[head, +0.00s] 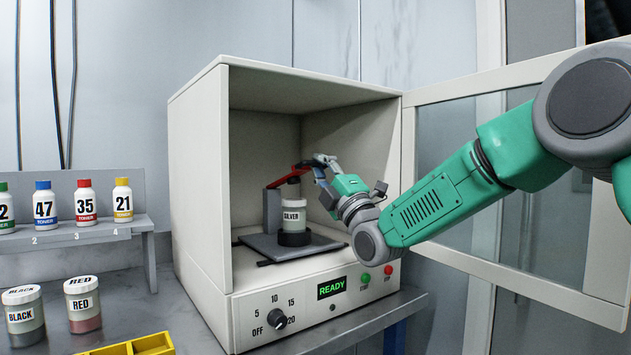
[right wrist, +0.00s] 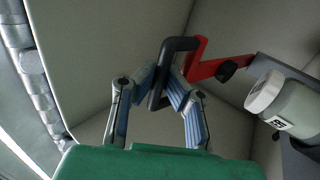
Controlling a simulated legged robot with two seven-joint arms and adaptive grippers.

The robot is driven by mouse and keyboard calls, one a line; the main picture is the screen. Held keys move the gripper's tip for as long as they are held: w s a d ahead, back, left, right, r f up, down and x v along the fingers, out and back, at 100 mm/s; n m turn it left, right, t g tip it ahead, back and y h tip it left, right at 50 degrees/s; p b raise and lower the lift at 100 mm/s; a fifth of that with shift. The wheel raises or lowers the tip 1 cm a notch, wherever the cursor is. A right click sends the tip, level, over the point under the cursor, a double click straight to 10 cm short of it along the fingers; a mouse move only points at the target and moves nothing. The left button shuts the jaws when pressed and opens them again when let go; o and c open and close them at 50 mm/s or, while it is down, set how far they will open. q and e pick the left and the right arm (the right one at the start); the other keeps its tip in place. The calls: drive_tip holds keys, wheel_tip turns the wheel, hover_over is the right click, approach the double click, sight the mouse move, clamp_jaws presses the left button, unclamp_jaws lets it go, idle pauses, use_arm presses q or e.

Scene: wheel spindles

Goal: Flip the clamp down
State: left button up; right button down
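The clamp (head: 281,180) has a red arm that slopes up to the right above the jar, inside the open white machine. In the right wrist view its red arm (right wrist: 203,66) ends in a black loop handle (right wrist: 181,44). My right gripper (head: 321,164) is at the handle end of the clamp. In the right wrist view the fingertips (right wrist: 161,84) close in from both sides on the handle's black bar. The jar labelled SILVER (head: 294,217) stands upright in a dark holder under the clamp; its white cap (right wrist: 265,92) shows. My left gripper is not in view.
The machine (head: 202,190) has its door (head: 530,285) swung open to the right. A READY display (head: 331,288), a knob (head: 277,319) and buttons sit on its front. Toner bottles (head: 86,204), BLACK and RED jars (head: 82,306) and a yellow tray (head: 150,345) are at left.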

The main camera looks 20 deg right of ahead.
wheel_tip(320, 180, down, 7)
drive_tip(key=b, duration=0.6)
drive_tip(key=shift+s+d+t, duration=0.15)
drive_tip(key=shift+s+t, duration=0.25)
drive_tip(key=shift+s, duration=0.05)
drive_tip(key=shift+f, duration=0.1)
drive_tip(key=c, duration=1.9)
unclamp_jaws()
drive_tip(key=v, duration=1.2)
drive_tip(key=shift+f, duration=0.1)
